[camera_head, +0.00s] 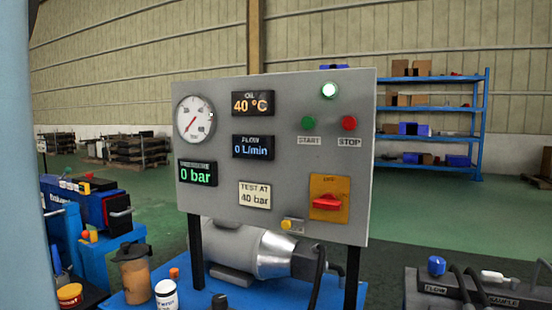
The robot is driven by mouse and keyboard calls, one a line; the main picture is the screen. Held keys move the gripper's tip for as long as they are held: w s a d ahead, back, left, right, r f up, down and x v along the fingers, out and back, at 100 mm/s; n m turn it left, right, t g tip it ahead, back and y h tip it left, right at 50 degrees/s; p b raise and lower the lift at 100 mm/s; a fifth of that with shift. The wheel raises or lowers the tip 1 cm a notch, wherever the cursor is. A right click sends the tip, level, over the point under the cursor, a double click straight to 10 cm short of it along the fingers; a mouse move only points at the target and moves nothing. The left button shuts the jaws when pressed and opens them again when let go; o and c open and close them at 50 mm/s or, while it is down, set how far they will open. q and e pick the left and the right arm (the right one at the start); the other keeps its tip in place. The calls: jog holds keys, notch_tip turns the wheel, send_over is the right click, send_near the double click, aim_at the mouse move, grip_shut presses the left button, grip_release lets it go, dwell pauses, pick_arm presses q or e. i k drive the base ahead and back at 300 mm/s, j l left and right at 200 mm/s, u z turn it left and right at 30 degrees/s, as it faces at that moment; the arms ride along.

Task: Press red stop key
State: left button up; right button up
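The red stop key (349,123) is a round red button on the upper right of a grey upright panel (220,95), in the head view. The label STOP (349,142) is under it. A green start key (308,123) is to its left. A lit white-green lamp (329,90) is above the two keys. The panel's displays read 40 °C (253,103), 0 l/min (253,147) and 0 bar (196,173). Nothing covers the stop key. Neither of my grippers is in view.
A red rotary switch (328,202) on an orange plate is lower on the panel. A silver motor (240,248) lies behind the panel's legs. Bottles, including a white one (166,294), stand lower left. A dark block with a blue knob (437,266) is lower right. Blue shelving (440,109) stands behind.

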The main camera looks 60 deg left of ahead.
aim_at(350, 123)
jog(key=u, duration=1.9)
